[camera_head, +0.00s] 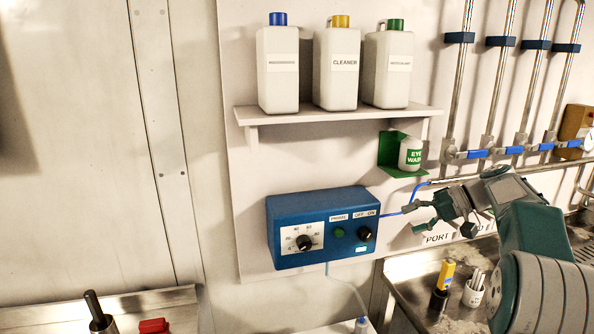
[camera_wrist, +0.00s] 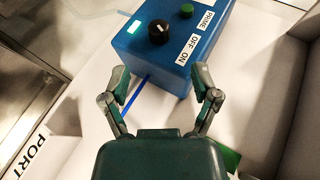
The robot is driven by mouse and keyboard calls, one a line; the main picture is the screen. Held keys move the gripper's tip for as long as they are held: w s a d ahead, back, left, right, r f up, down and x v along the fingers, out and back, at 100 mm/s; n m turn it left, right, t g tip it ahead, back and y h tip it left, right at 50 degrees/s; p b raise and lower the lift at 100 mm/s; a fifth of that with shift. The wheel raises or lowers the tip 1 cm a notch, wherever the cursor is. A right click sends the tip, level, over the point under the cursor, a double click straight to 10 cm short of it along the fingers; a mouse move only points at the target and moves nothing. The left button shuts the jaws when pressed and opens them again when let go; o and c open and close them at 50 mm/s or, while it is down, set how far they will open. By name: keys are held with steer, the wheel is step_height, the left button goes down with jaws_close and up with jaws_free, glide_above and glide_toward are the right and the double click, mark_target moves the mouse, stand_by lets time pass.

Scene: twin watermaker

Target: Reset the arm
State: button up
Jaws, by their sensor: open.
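My gripper (camera_head: 424,212) is at the right of the head view, in front of the wall panel and to the right of the blue control box (camera_head: 322,228). In the wrist view my gripper (camera_wrist: 160,92) has its two fingers spread apart with nothing between them. The control box also shows beyond the fingertips in the wrist view (camera_wrist: 172,62), with a black knob, a green button and PRIME and OFF ON labels. The gripper appears apart from the box.
A shelf (camera_head: 335,116) holds three white bottles. A green holder with an eye wash bottle (camera_head: 411,154) hangs above my gripper. Pipes with blue-handled valves (camera_head: 478,154) line the right. Below, a metal counter (camera_head: 411,296) carries a yellow item and a white cup (camera_head: 473,292).

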steer(key=s+a+h, duration=0.6)
steer(key=s+a, duration=0.6)
steer(key=s, duration=0.1)
steer(key=s+a+f+t+h, duration=0.1)
steer(key=s+f, duration=0.3)
steer(key=s, duration=0.5)
steer(key=s+a+f+t+h, duration=0.1)
steer(key=s+f+h, duration=0.3)
steer(key=s, duration=0.5)
steer(key=shift+s+a+n+t+h, duration=0.3)
steer(key=shift+s+a+n, duration=0.05)
steer(key=shift+a+n, duration=0.05)
stand_by(0.3)
